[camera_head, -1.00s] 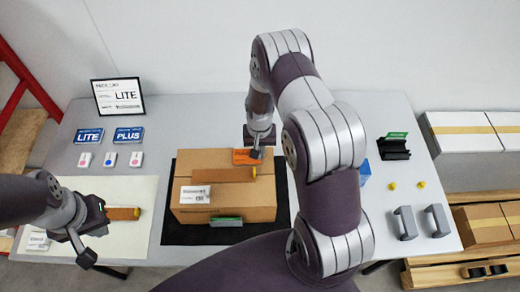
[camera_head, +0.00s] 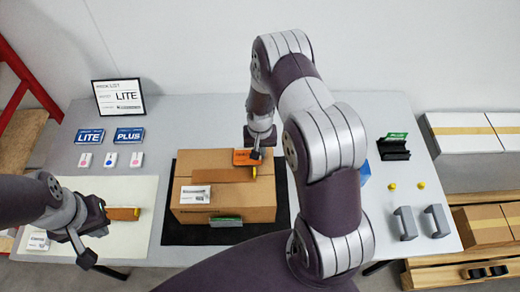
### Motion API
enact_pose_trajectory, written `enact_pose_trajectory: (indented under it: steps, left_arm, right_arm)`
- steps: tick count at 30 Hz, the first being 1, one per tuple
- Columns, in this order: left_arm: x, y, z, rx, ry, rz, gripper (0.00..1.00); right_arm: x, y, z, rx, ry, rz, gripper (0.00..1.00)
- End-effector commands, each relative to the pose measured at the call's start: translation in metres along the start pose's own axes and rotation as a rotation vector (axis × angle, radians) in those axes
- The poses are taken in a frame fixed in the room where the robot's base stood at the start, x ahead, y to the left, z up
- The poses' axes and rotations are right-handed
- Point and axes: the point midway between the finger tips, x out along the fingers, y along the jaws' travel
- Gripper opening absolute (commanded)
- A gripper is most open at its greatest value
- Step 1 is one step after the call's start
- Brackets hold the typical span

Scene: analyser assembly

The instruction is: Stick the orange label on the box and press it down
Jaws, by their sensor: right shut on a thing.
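The brown cardboard box (camera_head: 240,207) sits on a dark mat (camera_head: 185,234) in the middle of the table. It has a white printed label on its top front edge and a green-and-white tag on its front. The orange label (camera_head: 243,157) is at the back of the box top, at the fingers of my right gripper (camera_head: 256,155), which is shut on it. I cannot tell whether the label touches the box. My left gripper (camera_head: 88,232) is low at the left, over a pale mat beside a brown strip (camera_head: 123,213). Its jaws are too unclear to read.
A black holder (camera_head: 394,149), yellow knobs and grey handles (camera_head: 405,223) are at the right. My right arm blocks part of the table.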

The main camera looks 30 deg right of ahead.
Motion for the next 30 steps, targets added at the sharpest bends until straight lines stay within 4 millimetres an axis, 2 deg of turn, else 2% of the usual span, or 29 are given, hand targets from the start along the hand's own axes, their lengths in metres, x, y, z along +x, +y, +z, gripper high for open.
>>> enact_pose_trajectory:
  steps: [25, 28, 30]
  left_arm:
    - [0.0027, 0.0, 0.0003, 0.0, 0.0, 0.0, 0.0]
    - [0.0027, 0.0, 0.0003, 0.0, 0.0, 0.0, 0.0]
    - [0.0027, 0.0, 0.0003, 0.0, 0.0, 0.0, 0.0]
  right_arm:
    - [0.0034, 0.0, 0.0, 0.0, 0.0, 0.0, 0.0]
    - [0.0034, 0.0, 0.0, 0.0, 0.0, 0.0, 0.33]
    - [0.0034, 0.0, 0.0, 0.0, 0.0, 0.0, 0.36]
